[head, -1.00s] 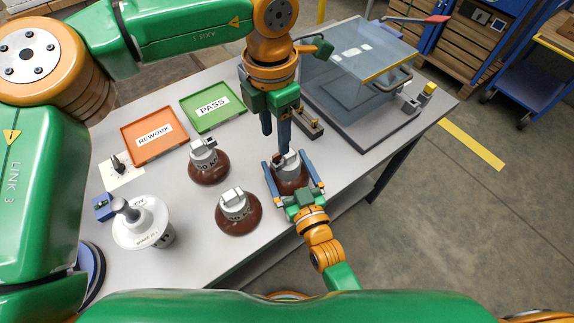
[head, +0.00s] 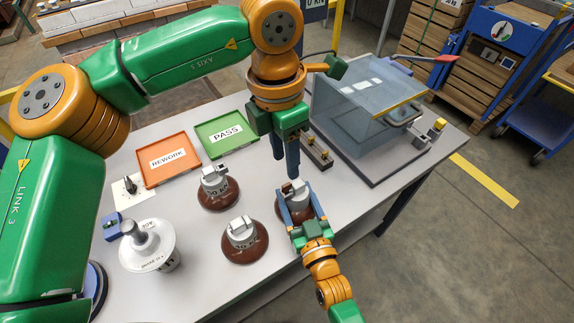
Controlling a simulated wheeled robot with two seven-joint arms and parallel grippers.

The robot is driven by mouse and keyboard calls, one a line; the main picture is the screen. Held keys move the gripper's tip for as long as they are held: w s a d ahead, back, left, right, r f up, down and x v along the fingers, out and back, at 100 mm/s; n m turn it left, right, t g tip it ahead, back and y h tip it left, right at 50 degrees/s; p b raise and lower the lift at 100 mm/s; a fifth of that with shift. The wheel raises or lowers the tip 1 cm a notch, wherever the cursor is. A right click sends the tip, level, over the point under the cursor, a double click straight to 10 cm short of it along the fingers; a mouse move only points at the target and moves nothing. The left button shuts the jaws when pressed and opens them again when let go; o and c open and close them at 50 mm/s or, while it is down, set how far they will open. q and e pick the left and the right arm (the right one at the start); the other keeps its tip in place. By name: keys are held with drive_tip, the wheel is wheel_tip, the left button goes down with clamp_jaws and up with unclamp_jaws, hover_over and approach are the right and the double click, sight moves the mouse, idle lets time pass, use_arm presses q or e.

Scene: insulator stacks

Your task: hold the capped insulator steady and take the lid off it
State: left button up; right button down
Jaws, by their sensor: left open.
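The capped insulator (head: 297,213) is a brown disc with a grey metal cap (head: 298,189) on top, upright near the table's right front edge. My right gripper (head: 299,200) reaches in from the front, with one blue finger on each side of the cap, closed in against it above the brown disc. My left gripper (head: 286,163) points down from above, just behind and over the cap. It is open, its fingers lined up one behind the other in this view, and nothing shows between them. The fingers partly hide the insulator; a separate lid edge cannot be made out.
Two more brown insulators (head: 218,193) (head: 243,243) with grey caps stand to the left. An orange REWORK tray (head: 152,180), a green PASS tray (head: 205,132) and a clear-covered box (head: 372,105) lie behind.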

sight(286, 185)
use_arm(q)
drive_tip(key=shift+t, duration=0.3)
drive_tip(key=f, duration=0.6)
drive_tip(key=w+f, duration=0.1)
drive_tip(key=f, duration=0.2)
drive_tip(key=shift+f, duration=0.2)
clamp_jaws()
drive_tip(key=shift+r, duration=0.1)
idle(1.3)
drive_tip(key=shift+r, duration=1.05)
use_arm(e)
drive_tip(key=shift+f, duration=0.1)
use_arm(q)
wheel_tip(286, 185, up, 4)
use_arm(e)
unclamp_jaws()
